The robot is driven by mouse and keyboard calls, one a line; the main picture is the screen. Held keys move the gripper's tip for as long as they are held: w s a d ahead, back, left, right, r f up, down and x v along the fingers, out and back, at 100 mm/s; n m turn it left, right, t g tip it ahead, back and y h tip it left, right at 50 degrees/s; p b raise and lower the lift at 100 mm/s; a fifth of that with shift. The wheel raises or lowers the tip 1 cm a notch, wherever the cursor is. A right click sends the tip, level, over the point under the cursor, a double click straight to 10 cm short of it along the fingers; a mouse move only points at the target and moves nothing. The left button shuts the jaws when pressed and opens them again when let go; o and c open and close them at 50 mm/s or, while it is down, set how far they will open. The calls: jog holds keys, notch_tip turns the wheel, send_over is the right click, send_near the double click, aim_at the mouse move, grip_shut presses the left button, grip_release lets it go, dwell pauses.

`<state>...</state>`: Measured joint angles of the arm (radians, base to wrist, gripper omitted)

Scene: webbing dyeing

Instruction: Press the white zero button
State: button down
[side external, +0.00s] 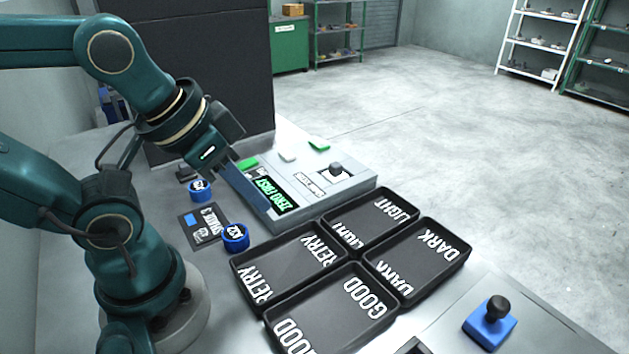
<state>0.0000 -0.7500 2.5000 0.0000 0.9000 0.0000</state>
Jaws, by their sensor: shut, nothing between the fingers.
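A grey instrument box (350,190) stands on the bench. On its top, a white button (288,156) lies between two green buttons, one on the left (248,163) and one on the right (319,145). The box's display (271,193) reads "ZERO FIRST" in green. A dark knob-like piece (336,169) sits on a white patch at its right. My gripper (264,211) is shut and empty, pointing down and to the right. In the picture its fingers cover part of the box's left side, below and left of the white button. I cannot tell whether they touch the box.
Black trays marked RETRY (290,284), LIGHT (345,238), GOOD (331,325) and DARK (398,277) lie in front of the box. Two blue rolls (235,238) and a "SHADE 3" card (192,236) lie left. A blue block with a black knob (490,333) stands at lower right.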

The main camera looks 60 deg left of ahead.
dwell(0.8)
jog(key=w+d+r+n+t+h, duration=0.2)
jog(key=w+d+r+n+h, duration=0.1)
jog(key=w+r+n, duration=0.4)
jog(key=w+a+n+t, duration=0.1)
jog(key=w+a+n, duration=0.6)
jog(key=w+n, duration=0.2)
jog(key=a+f+n+y, duration=0.1)
jog(key=a+f+n, duration=0.1)
jog(key=a+n, duration=0.2)
jog(key=w+a+f+n+y, duration=0.1)
jog(key=a+n, duration=0.3)
jog(key=a, duration=0.6)
jog(key=a+f+n+y, duration=0.2)
jog(key=a+f+n, duration=0.2)
jog(key=a, duration=0.3)
jog(key=shift+w+t, duration=0.3)
jog(key=shift+w, duration=0.05)
jog(key=shift+f, duration=0.15)
